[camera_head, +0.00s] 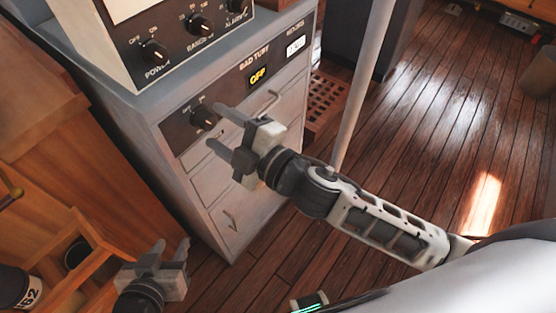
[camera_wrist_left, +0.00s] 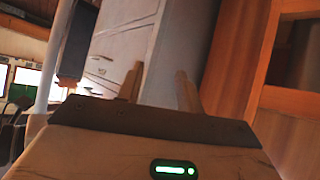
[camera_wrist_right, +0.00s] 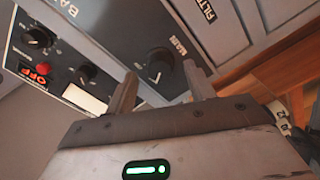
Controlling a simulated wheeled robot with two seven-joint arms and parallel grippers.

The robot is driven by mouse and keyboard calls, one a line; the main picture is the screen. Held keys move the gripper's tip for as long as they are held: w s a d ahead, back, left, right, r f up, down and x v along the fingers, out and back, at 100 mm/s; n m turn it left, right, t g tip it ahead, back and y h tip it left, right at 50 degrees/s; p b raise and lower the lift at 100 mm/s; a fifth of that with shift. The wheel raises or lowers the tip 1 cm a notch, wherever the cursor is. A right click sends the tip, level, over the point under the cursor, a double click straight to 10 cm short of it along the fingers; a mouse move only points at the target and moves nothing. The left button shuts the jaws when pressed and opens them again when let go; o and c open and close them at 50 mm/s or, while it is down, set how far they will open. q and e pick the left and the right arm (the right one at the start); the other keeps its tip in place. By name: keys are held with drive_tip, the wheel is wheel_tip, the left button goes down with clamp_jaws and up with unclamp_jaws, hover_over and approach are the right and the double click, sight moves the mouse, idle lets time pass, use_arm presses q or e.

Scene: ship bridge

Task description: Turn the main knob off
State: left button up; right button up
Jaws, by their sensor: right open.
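The main knob (camera_head: 203,117) is a black dial on the dark panel at the front of the grey cabinet, with ON/OFF lettering above it. It also shows in the right wrist view (camera_wrist_right: 159,62) beside its label, between the fingertips in that picture. My right gripper (camera_head: 213,127) is open and empty, its fingers pointing at the panel close to the knob. I cannot tell whether they touch it. My left gripper (camera_head: 173,244) is open and empty, low in front of the cabinet; its fingers also show in the left wrist view (camera_wrist_left: 158,85).
A control box with power, range and alarm knobs (camera_head: 152,52) stands on the cabinet (camera_head: 185,205). Drawers lie below. A wooden shelf (camera_head: 100,270) is at the left. A pale pole (camera_head: 362,85) rises behind my right arm.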

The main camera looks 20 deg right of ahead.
use_arm(q)
drive_tip(key=b, duration=0.3)
drive_tip(key=shift+w+d+f, duration=0.1)
drive_tip(key=shift+d+f, duration=0.15)
drive_tip(key=shift+f, duration=0.1)
use_arm(e)
drive_tip(key=v, duration=1.3)
drive_tip(key=shift+s+d, duration=0.25)
drive_tip(key=shift+s, duration=0.05)
use_arm(q)
drive_tip(key=shift+a+p, duration=0.1)
drive_tip(key=shift+p, duration=0.45)
use_arm(e)
drive_tip(key=d+f+m+g+h, duration=0.2)
drive_tip(key=f+m+h, duration=0.1)
drive_tip(key=f+m, duration=0.5)
drive_tip(key=d+f+m+g+h, duration=0.2)
drive_tip(key=f+m+h, duration=0.2)
drive_tip(key=f+m, duration=0.5)
drive_tip(key=shift+s, duration=0.45)
use_arm(q)
drive_tip(key=shift+r, duration=0.1)
use_arm(e)
drive_tip(key=shift+d, duration=0.1)
